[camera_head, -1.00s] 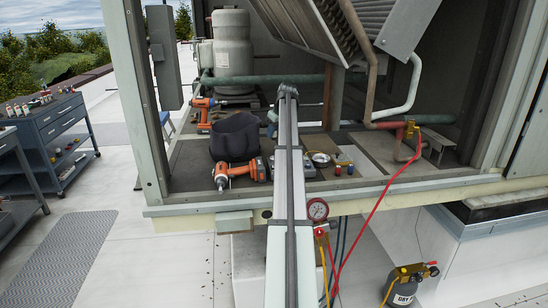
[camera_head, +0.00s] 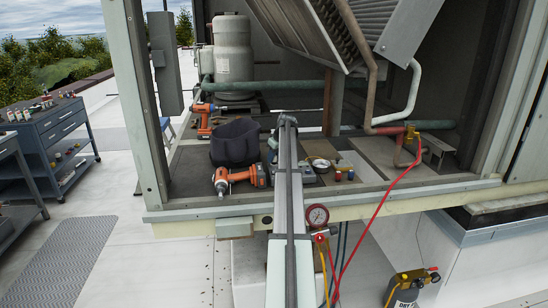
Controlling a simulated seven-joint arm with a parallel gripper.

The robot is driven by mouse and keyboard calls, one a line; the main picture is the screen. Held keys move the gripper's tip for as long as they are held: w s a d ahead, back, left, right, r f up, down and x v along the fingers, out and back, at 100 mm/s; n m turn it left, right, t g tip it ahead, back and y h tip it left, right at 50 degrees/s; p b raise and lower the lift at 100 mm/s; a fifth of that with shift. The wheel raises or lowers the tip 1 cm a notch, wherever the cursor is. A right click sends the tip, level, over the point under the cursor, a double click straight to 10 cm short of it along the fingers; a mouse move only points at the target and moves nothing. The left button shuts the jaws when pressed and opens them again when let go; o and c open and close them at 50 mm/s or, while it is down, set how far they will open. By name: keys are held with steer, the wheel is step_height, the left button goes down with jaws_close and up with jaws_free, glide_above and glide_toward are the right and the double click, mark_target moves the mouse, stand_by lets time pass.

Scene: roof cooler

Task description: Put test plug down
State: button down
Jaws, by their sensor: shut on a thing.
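My arm reaches from the bottom middle into the open cooler housing. My gripper (camera_head: 286,121) is at its far end, small and seen from behind, above the housing floor and right of the dark bag. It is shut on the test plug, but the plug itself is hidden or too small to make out. Whether the plug touches anything below cannot be told.
A dark open bag (camera_head: 235,142) and an orange drill (camera_head: 240,179) lie left of my arm; another drill (camera_head: 203,119) stands behind. Small caps (camera_head: 338,175) and a round tin (camera_head: 320,164) lie right. A red hose (camera_head: 372,220) runs down the right side.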

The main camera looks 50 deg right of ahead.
steer(key=shift+s+f, duration=0.1)
steer(key=shift+f, duration=0.55)
steer(key=c, duration=1)
jaws_free()
steer(key=shift+a+f, duration=0.1)
steer(key=shift+c, duration=0.2)
steer(key=shift+o, duration=1.2)
steer(key=shift+a, duration=0.2)
steer(key=shift+r, duration=0.4)
steer(key=v, duration=1.2)
steer(key=shift+d+r, duration=0.25)
steer(key=shift+r, duration=0.15)
steer(key=shift+a, duration=0.1)
